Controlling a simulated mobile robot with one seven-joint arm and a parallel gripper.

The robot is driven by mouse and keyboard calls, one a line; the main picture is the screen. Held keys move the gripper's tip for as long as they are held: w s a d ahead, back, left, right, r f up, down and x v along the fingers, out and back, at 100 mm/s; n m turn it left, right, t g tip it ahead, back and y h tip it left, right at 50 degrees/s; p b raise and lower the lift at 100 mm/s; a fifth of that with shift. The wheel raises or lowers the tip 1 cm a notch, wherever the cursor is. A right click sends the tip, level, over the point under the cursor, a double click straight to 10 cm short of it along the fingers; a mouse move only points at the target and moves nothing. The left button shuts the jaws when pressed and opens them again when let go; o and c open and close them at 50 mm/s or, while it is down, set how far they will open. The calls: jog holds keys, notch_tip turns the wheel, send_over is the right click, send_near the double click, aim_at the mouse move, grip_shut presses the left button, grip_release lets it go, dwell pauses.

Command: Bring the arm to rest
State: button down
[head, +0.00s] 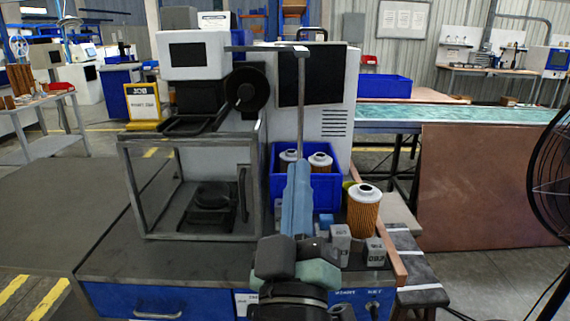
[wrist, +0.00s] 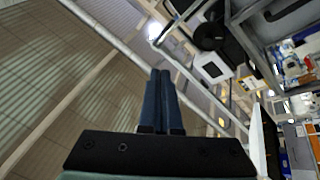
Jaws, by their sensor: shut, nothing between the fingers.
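My gripper shows in the wrist view (wrist: 166,100) as two dark blue fingers pressed together, with nothing between them. In that view it points up toward the ceiling and wall, away from the bench top. In the head view my arm rises from the bottom middle, in front of the bench. Its raised part covers some of the blue bin and the things behind it. The fingertips cannot be made out clearly in the head view.
A blue bin (head: 328,195) holds filter cartridges (head: 320,162). Another cartridge (head: 364,211) stands upright at the bench's right, near small grey blocks (head: 375,252). A framed enclosure (head: 190,145) stands left of my arm. A black fan (head: 552,185) is at the far right.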

jog(key=s+a+r+m+t+y+p, duration=0.1)
jog(key=s+r+m, duration=0.1)
jog(key=s+r, duration=0.35)
jog(key=s+r+m+t, duration=0.2)
jog(key=r, duration=0.7)
jog(key=s+a+r+m+t+y+p, duration=0.1)
jog(key=s+r+m, duration=0.1)
jog(key=s+r, duration=0.35)
notch_tip(320, 180, up, 20)
jog(key=w+p, duration=0.2)
jog(key=p, duration=1.6)
jog(key=shift+d+r+p, duration=0.15)
jog(key=shift+d+p, duration=0.05)
jog(key=shift+p, duration=0.15)
jog(key=shift+w, duration=0.1)
